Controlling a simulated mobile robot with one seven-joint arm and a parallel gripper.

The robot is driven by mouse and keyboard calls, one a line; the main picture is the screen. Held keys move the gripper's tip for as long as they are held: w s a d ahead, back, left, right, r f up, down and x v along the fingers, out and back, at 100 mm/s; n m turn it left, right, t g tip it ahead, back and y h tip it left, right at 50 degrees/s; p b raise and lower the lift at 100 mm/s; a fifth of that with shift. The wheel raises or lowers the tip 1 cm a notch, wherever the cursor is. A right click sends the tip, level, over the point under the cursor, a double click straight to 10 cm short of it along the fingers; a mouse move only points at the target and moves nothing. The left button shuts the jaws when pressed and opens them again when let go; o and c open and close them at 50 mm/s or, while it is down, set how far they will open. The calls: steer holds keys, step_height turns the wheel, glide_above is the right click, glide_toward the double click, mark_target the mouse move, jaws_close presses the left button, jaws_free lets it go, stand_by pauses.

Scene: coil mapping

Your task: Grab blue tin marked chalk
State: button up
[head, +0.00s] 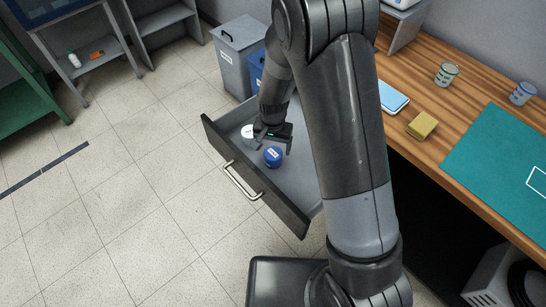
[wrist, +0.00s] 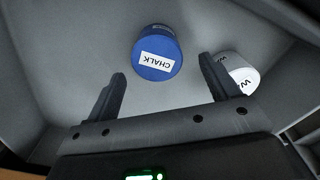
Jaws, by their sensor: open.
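The blue tin (head: 273,156) stands in the open drawer (head: 300,190), near its front. In the wrist view the blue tin (wrist: 157,55) shows a white label reading CHALK. My gripper (head: 272,143) is inside or just above the drawer, close to the tin. In the wrist view my gripper (wrist: 163,82) is open, with one finger on each side below the tin. The tin lies beyond the fingertips, and nothing is held. A white tin (wrist: 238,72) with a partly hidden label is beside the right finger, and it also shows in the head view (head: 248,132).
The drawer's front panel with a metal handle (head: 242,181) and its side walls surround the tins. Bins (head: 238,55) stand behind the drawer. The wooden bench (head: 440,165) to the right bears tins, a yellow block (head: 422,126) and a teal mat (head: 500,160).

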mark_target(273, 153)
steer(key=shift+s+f, duration=0.15)
steer(key=shift+f, duration=1.2)
steer(key=shift+s+f, duration=0.1)
steer(key=shift+f, duration=1.2)
steer(key=shift+c, duration=0.3)
steer(key=c, duration=1.1)
